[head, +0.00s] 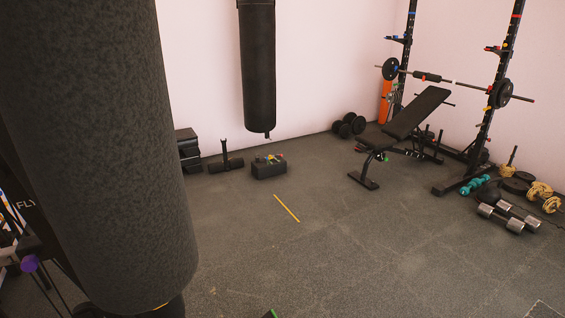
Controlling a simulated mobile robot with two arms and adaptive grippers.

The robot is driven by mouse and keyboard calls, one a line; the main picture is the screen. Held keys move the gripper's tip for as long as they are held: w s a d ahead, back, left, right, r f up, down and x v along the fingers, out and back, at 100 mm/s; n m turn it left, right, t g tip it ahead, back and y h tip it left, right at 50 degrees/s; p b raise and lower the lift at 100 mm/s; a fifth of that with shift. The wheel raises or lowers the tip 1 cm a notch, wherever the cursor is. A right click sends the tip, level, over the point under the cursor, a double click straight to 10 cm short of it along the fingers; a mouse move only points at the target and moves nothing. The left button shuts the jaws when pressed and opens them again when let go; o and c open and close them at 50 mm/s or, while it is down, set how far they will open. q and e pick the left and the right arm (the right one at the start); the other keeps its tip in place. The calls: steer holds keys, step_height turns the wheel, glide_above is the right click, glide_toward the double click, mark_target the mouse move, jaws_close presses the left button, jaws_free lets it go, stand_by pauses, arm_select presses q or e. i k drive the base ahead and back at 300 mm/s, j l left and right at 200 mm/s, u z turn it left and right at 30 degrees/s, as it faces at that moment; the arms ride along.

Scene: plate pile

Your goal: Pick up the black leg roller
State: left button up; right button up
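A black horizontal roller-like piece with a short upright post (226,163) lies on the floor near the back wall, left of centre. It may be the black leg roller, but it is too small to be sure. It stands apart from a dark block with small coloured items on top (269,170), just to its right. Neither of my grippers is in view.
A large dark speckled cylinder (95,150) fills the left foreground and hides much behind it. A punching bag (258,70) hangs at the back. A bench (415,112), a barbell rack (484,112) and dumbbells (508,218) stand right. The middle floor is mostly clear.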

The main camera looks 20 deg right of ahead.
mark_target(213, 167)
steer(key=z, duration=0.3)
steer(key=l+z, duration=0.15)
steer(key=l, duration=0.2)
steer(key=i+l+z, duration=0.15)
steer(key=l, duration=0.15)
steer(key=i+l+z, duration=0.15)
steer(key=l, duration=0.2)
steer(key=l+z, duration=0.2)
steer(key=i+l+z, duration=0.25)
steer(key=i+l, duration=0.25)
steer(key=i+l+z, duration=0.3)
steer(key=i, duration=0.35)
steer(key=i+u, duration=0.45)
steer(key=i+l+u, duration=0.2)
steer(key=i+u, duration=0.25)
steer(key=i, duration=0.15)
steer(key=i+j+u, duration=0.25)
steer(key=i+u, duration=0.25)
steer(key=i, duration=0.55)
steer(key=i+l+u, duration=0.2)
steer(key=i+u, duration=0.3)
steer(key=i, duration=1.7)
steer(key=i+z, duration=0.15)
steer(key=i, duration=1)
steer(key=j, duration=0.05)
